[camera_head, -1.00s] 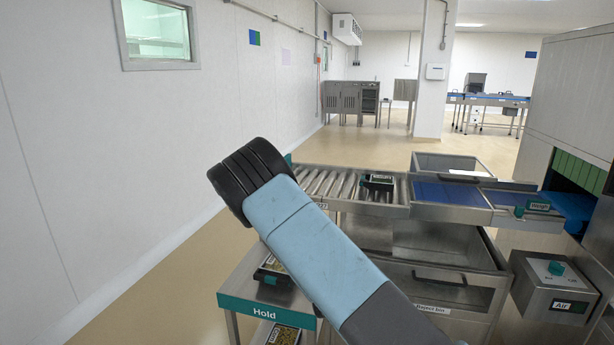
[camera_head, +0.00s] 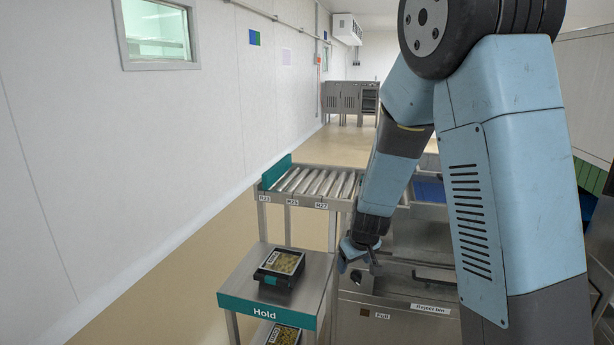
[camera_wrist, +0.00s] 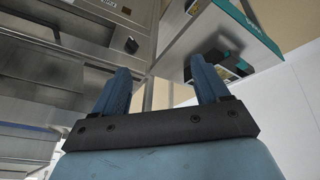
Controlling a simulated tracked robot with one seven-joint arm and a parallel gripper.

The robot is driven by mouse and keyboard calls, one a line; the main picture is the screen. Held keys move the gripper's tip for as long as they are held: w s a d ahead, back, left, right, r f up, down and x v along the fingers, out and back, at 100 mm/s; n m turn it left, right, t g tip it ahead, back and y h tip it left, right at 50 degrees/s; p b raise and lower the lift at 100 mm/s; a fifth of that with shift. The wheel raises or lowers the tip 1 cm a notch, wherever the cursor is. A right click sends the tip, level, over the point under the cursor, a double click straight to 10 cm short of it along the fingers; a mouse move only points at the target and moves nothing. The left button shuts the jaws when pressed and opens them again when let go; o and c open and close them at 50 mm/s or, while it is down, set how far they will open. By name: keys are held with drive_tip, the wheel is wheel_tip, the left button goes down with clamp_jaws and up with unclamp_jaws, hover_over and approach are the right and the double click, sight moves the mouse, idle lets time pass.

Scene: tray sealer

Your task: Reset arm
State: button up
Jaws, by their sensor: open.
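My gripper (camera_head: 360,258) hangs in front of the steel reject bin unit, just right of the Hold stand (camera_head: 312,262). In the wrist view my gripper (camera_wrist: 162,80) has its two blue fingers well apart, with nothing between them. My arm covers the right middle of the head view, folded up and then down to the gripper. A black tray with food under film (camera_head: 280,265) sits on the Hold stand's top. A second tray (camera_head: 284,334) lies on its lower shelf.
The roller conveyor (camera_head: 312,182) runs behind the Hold stand, its left end clear. The reject bin front (camera_head: 412,327) is right beside my gripper. My arm hides most of the conveyor's right part and the Air box. Open floor (camera_head: 180,270) lies left of the stand.

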drive_tip(key=s+d+r+m+y, duration=0.1)
drive_tip(key=s+d+r, duration=0.2)
drive_tip(key=s+r, duration=0.45)
drive_tip(key=s+d+r+m+y, duration=0.15)
drive_tip(key=s+r, duration=0.25)
drive_tip(key=r, duration=0.6)
drive_tip(key=s+d+r+m+h, duration=0.1)
drive_tip(key=s+d+r, duration=0.2)
drive_tip(key=s, duration=0.5)
drive_tip(key=s+d+r+m+h, duration=0.1)
drive_tip(key=s+d+r+h, duration=0.1)
drive_tip(key=s+r, duration=0.3)
drive_tip(key=s+d, duration=0.1)
drive_tip(key=s, duration=0.2)
drive_tip(key=shift+t, duration=0.4)
drive_tip(key=shift+s, duration=0.1)
drive_tip(key=shift+c, duration=0.2)
